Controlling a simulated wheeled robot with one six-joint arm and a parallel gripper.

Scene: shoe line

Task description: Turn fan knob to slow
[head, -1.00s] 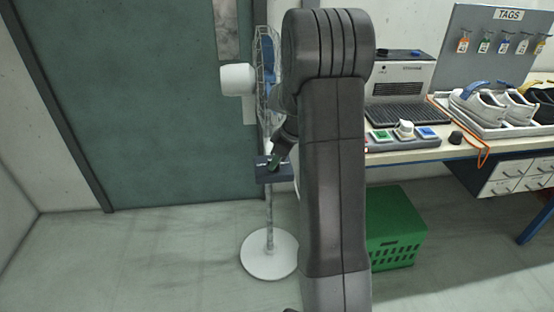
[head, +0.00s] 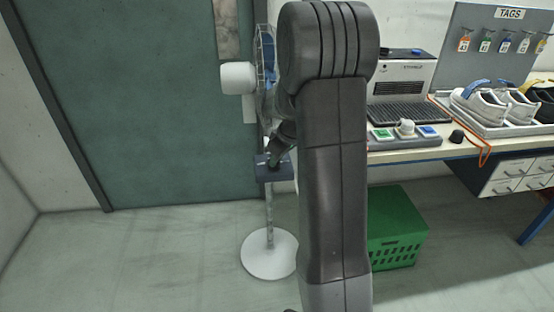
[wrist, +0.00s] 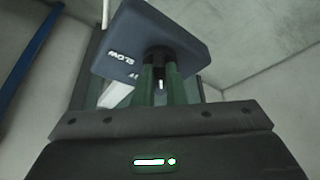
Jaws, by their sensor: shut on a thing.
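The pedestal fan stands in front of the door, with a white motor housing (head: 238,78) and a round white base (head: 268,254). A dark blue control box (head: 262,172) is on its pole, partly behind my arm in the head view. In the wrist view the box (wrist: 140,35) looks tilted, with a white SLOW label on its face and another mark too small to read. The dark round fan knob (wrist: 158,52) is on that face. My gripper (wrist: 160,72) has its green fingers shut on the knob, hiding much of it and its pointer.
A workbench (head: 408,155) at right carries a grey machine (head: 402,80), a button panel (head: 405,134) and a tray of white shoes. A green crate (head: 395,235) is on the floor under it. The floor left of the fan is clear.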

